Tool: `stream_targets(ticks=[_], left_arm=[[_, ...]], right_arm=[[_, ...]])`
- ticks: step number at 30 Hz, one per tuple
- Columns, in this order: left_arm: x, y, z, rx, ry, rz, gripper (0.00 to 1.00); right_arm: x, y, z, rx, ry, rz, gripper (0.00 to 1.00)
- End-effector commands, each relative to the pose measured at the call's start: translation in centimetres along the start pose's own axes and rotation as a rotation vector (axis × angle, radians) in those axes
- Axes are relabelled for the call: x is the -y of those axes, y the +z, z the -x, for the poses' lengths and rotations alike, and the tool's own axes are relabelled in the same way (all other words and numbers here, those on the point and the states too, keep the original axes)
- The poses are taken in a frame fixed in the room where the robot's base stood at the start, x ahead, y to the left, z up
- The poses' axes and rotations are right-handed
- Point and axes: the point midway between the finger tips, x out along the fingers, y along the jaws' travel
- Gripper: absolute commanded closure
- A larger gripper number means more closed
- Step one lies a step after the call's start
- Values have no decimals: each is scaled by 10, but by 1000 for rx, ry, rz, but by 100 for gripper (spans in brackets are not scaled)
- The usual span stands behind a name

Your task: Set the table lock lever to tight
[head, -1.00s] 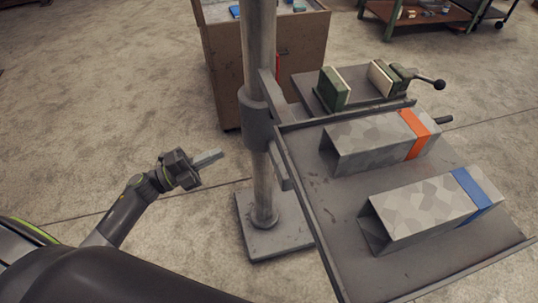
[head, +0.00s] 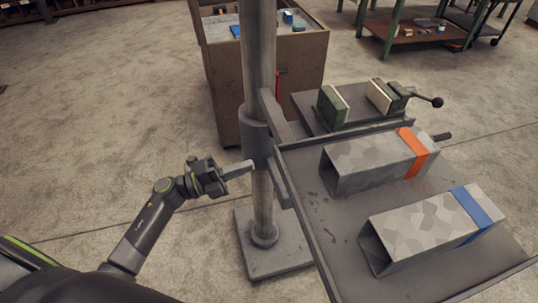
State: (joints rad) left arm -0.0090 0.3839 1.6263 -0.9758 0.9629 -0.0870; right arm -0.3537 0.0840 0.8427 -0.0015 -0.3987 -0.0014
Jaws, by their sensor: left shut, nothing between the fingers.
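A grey table (head: 315,215) is clamped to a round steel column (head: 260,60) by a collar (head: 255,145). A thin red handle (head: 280,82) stands upright just right of the column, above the table bracket. It may be the lock lever; its lower end is hidden, and I cannot tell its setting. My left gripper (head: 246,165) is shut and empty. Its fingertips point right at the lower edge of the collar, very close to it in the picture; I cannot tell if they touch. My right gripper is not in view.
On the table lie two square tubes, one with an orange band (head: 413,150) and one with a blue band (head: 477,208). A green vise (head: 333,106) sits behind them. A brown cabinet (head: 225,95) stands behind the column. The floor left of the column is clear.

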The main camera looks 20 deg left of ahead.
Motion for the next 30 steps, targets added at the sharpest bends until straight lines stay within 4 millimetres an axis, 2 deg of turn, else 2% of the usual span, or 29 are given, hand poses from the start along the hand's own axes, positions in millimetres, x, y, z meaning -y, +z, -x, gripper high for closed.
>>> stream_targets(ticks=[1,6,12,30], left_arm=[[3,0,-13,0,-6,1,100],[2,0,-44,0,-3,2,100],[0,0,-65,1,-1,2,100],[0,1,-70,12,1,-1,100]], right_arm=[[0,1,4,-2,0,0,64],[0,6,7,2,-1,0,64],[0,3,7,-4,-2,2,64],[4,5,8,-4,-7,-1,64]])
